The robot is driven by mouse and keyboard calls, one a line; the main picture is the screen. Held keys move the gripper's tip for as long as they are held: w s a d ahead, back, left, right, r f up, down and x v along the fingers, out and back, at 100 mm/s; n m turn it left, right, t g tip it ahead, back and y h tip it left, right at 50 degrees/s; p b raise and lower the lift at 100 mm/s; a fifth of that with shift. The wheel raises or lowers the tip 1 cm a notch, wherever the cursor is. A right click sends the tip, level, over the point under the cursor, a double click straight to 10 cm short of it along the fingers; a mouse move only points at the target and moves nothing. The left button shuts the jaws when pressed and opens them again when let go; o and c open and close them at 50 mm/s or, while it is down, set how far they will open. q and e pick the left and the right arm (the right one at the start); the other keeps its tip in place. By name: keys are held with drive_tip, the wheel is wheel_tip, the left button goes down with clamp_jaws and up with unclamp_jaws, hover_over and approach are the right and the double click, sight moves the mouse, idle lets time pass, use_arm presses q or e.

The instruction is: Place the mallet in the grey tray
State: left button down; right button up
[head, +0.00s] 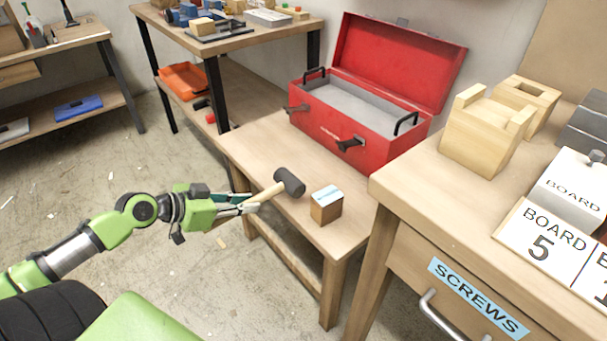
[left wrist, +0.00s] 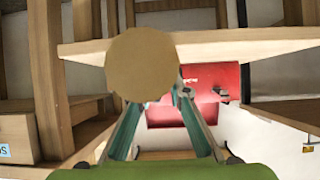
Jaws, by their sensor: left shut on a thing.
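The mallet has a dark grey head (head: 290,182) and a pale wooden handle (head: 266,193). My left gripper (head: 252,205) is shut on the handle, and the head points right, over or at the near part of the low bench. In the left wrist view the round handle end (left wrist: 142,64) hides much of the space in front of the fingers (left wrist: 158,105). A grey tray (head: 358,106) shows inside the open red toolbox (head: 345,132), behind and right of the mallet. I cannot tell whether the mallet touches the bench. My right gripper is out of view.
A small wooden block with a light blue top (head: 326,205) stands on the low bench (head: 262,140), right of the mallet head. The toolbox lid (head: 400,60) stands open at the back. A higher workbench with a screws drawer (head: 455,285) is at right.

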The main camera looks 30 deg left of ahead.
sight(275, 186)
use_arm(q)
drive_tip(key=w+d, duration=0.1)
drive_tip(key=w, duration=0.1)
drive_tip(key=w+d+b, duration=0.1)
drive_tip(key=w, duration=0.2)
drive_tip(key=w+d, duration=0.1)
drive_tip(key=w, duration=0.2)
drive_tip(key=shift+w+d+r, duration=0.1)
drive_tip(key=shift+w+d, duration=0.1)
drive_tip(key=shift+w, duration=0.05)
drive_tip(key=w+d, duration=0.1)
drive_tip(key=w, duration=0.1)
drive_tip(key=w+d, duration=0.1)
drive_tip(key=w, duration=0.2)
drive_tip(key=w+d+b, duration=0.1)
drive_tip(key=w, duration=0.2)
drive_tip(key=shift+w+d, duration=0.1)
drive_tip(key=shift+d, duration=0.15)
wheel_tip(275, 186, down, 4)
drive_tip(key=shift+r+b, duration=0.15)
drive_tip(key=shift+b, duration=0.55)
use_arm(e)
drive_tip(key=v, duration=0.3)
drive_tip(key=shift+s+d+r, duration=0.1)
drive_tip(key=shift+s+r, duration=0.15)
